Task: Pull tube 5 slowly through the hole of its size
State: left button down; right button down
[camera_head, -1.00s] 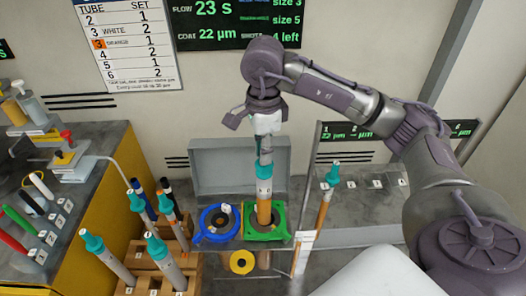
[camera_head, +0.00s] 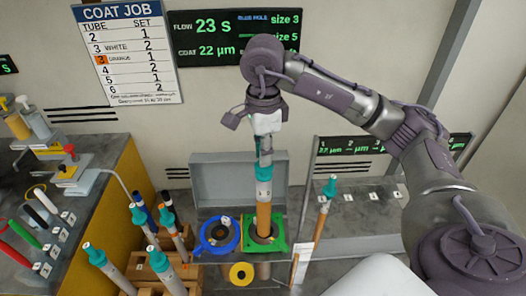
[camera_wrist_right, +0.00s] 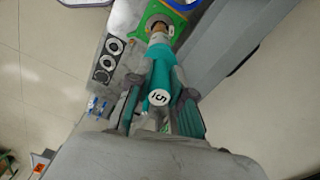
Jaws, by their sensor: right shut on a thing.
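Tube 5 (camera_head: 264,190) stands upright in the green-framed hole (camera_head: 280,246). It has a teal cap, a white band and an orange length showing above the hole. Its cap end with a "5" shows in the right wrist view (camera_wrist_right: 159,97). My right gripper (camera_head: 264,158) is shut on the teal cap end, above the hole. My left gripper is not in view.
Several teal-capped tubes stand in a wooden rack (camera_head: 143,270) at the left front. Another orange tube (camera_head: 322,215) leans at the right. A yellow ring (camera_head: 241,273) is below the holes. Wall screens (camera_head: 235,40) and a job sheet (camera_head: 125,55) are behind.

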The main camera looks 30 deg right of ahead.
jog(key=shift+r, duration=0.15)
jog(key=shift+r+p, duration=1.85)
jog(key=shift+r, duration=0.65)
jog(key=shift+r+p, duration=2.05)
jog(key=shift+r, duration=0.45)
notch_tip(320, 180, up, 3)
jog(key=p, duration=0.3)
jog(key=shift+r, duration=0.15)
